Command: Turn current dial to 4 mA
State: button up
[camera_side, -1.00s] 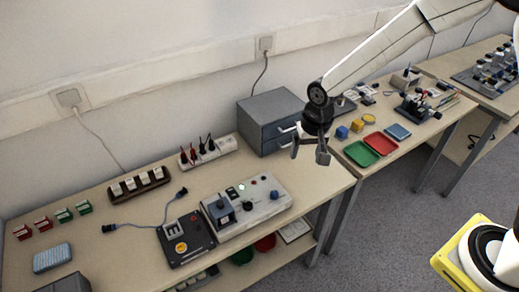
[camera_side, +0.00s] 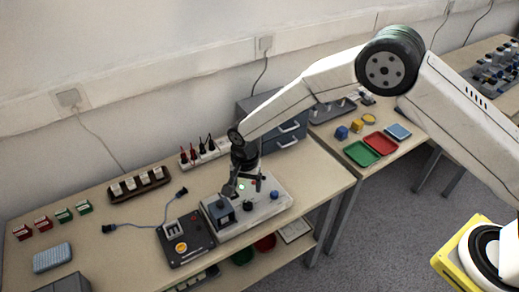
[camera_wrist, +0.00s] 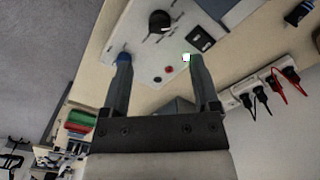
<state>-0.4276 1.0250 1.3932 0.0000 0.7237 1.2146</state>
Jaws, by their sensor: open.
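The white control unit (camera_side: 262,211) sits on the near bench. Its black dial (camera_wrist: 160,22) with a pointer and printed marks shows at the top of the wrist view; the marks are too small to read, and I cannot tell its setting. I take it for the current dial. In the side view the black dial (camera_side: 248,206) is below my gripper. My gripper (camera_wrist: 158,62) is open and empty above the unit, with the dial beyond its fingertips, apart from them. The gripper also shows in the side view (camera_side: 244,186).
The unit also carries a blue knob (camera_wrist: 124,57), a red button (camera_wrist: 169,69), a lit green lamp (camera_wrist: 187,57) and a black switch (camera_wrist: 200,40). A grey drawer cabinet (camera_side: 262,112) and a socket strip stand behind.

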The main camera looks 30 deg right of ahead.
aim_at(248, 202)
jog(key=shift+f, duration=3.9)
grip_shut()
